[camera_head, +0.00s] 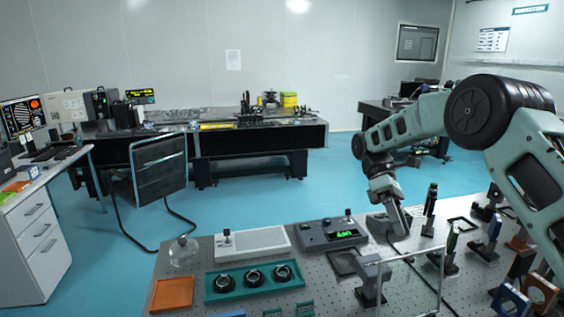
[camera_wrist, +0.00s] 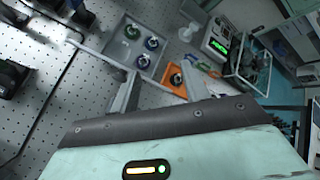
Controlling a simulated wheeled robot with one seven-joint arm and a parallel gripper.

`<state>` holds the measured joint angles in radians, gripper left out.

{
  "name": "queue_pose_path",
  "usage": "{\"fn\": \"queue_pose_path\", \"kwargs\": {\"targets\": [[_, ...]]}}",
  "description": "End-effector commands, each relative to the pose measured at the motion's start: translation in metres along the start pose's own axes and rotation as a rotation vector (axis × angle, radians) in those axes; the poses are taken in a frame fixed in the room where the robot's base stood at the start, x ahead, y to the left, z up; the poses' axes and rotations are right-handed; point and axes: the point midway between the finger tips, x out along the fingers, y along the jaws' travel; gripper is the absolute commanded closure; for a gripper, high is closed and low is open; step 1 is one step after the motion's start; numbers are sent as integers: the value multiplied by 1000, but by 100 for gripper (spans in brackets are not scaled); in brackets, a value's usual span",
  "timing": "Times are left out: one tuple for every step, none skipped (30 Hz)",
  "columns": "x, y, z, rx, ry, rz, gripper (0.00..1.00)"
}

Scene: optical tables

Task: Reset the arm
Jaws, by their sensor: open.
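My arm reaches in from the right of the head view, bent over the near optical table (camera_head: 215,262). My gripper (camera_head: 400,226) points down above the table, close to the device with a green display (camera_head: 332,234). In the wrist view, the two fingers of my gripper (camera_wrist: 159,70) stand apart with nothing held between them. Beyond the fingertips lie a grey tray (camera_wrist: 112,58) with dark round mounts and an orange square piece (camera_wrist: 168,92) with a dark ring on it. I cannot tell whether the fingertips touch anything in the head view.
A teal tray (camera_head: 212,294) with three dark ring mounts and an orange plate (camera_head: 172,294) lie at the table's left. A clear-sided frame (camera_head: 440,275) and several upright optic posts crowd the right. A chair (camera_head: 160,170) and desk stand left; blue floor lies open behind.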

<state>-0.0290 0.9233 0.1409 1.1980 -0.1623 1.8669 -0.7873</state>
Motion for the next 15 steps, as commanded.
{"fn": "queue_pose_path", "kwargs": {"targets": [[0, -20, -7, 1, 24, 40, 54], [1, -31, -11, 6, 43, 60, 54], [4, -46, -16, 13, 67, 89, 54], [6, -56, -20, 19, 85, 109, 54], [8, -68, -24, 24, 106, 128, 54], [12, -82, -29, 31, 132, 153, 54], [16, -93, -32, 37, 152, 171, 54], [20, -104, -34, 44, 172, 188, 54], [25, -119, -38, 52, 200, 210, 54], [30, -130, -40, 59, 221, 226, 54], [35, -141, -42, 65, 241, 241, 54], [43, -155, -44, 74, 270, 259, 54], [49, -165, -45, 81, 291, 274, 54], [56, -175, -46, 89, 313, 287, 54], [65, -188, -46, 100, 341, 302, 54]]}}
